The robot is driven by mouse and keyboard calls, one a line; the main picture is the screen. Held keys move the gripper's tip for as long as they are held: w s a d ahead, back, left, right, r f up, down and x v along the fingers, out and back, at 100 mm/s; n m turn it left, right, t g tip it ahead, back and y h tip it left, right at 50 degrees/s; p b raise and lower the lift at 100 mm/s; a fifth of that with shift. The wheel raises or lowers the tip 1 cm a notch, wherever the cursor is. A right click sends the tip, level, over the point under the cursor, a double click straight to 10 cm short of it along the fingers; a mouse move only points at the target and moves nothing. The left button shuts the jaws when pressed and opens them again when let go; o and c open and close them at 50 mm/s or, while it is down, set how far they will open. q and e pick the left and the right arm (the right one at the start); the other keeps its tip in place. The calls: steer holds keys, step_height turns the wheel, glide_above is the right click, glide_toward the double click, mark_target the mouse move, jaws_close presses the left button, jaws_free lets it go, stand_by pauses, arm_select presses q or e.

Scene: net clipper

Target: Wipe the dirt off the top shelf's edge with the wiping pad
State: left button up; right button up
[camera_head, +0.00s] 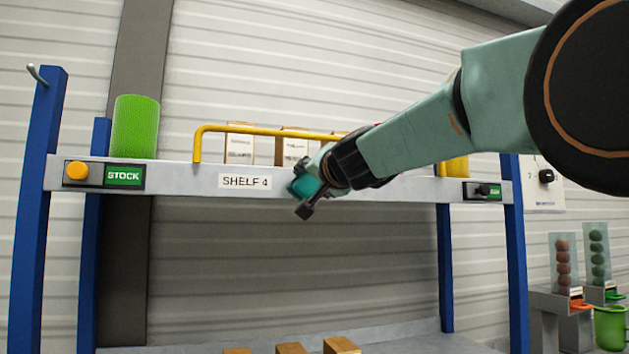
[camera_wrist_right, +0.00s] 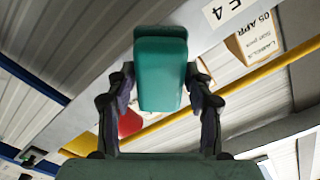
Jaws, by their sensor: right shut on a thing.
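The wiping pad is a teal block (camera_head: 303,186), held at the front edge of the top shelf (camera_head: 385,188), just right of its SHELF 4 label. My right gripper (camera_head: 310,190) reaches in from the right and is shut on the pad. In the right wrist view the pad (camera_wrist_right: 160,70) sits between the two dark fingers, with the pale shelf edge (camera_wrist_right: 90,108) running diagonally behind it. Whether the pad touches the edge cannot be told. No dirt can be made out; the gripper and arm hide part of the edge. My left gripper is not in view.
A yellow rail (camera_head: 270,131) runs above the shelf edge in front of cardboard boxes (camera_head: 240,146). A green roll (camera_head: 135,127) stands at the left. A STOCK panel with an orange button (camera_head: 77,170) is on the edge. Blue posts (camera_head: 38,210) flank the shelf. Small boxes (camera_head: 341,346) lie below.

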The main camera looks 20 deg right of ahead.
steer(key=shift+w+d+f, duration=0.15)
steer(key=shift+w+f, duration=0.05)
steer(key=shift+w, duration=0.55)
steer(key=shift+r, duration=0.1)
steer(key=shift+s+r+p, duration=0.1)
steer(key=shift+p, duration=0.2)
